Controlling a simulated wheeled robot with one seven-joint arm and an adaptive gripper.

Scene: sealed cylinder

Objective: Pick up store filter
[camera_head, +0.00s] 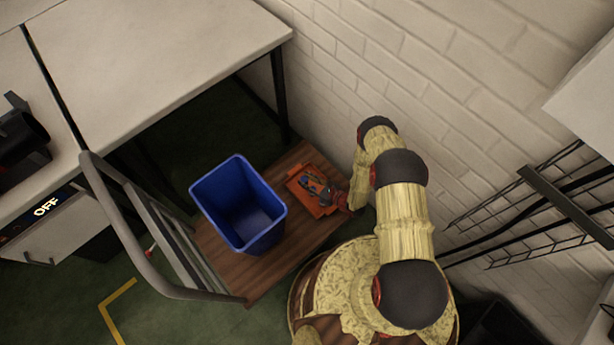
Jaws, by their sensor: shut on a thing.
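My gripper (326,193) reaches down to the right part of an orange tray (298,186). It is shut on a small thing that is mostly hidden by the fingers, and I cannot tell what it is. Small blue and green items (309,181) lie in the tray, just left of the gripper. They are too small to name, and I cannot make out a filter for certain. The tray lies on a brown wooden platform (290,247).
A blue open bin (239,205) stands on the platform left of the tray. A grey metal handrail (125,225) bounds the platform at the left. A white table (160,60) is at upper left, a brick wall (430,80) behind, and black wire racks (530,215) at right.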

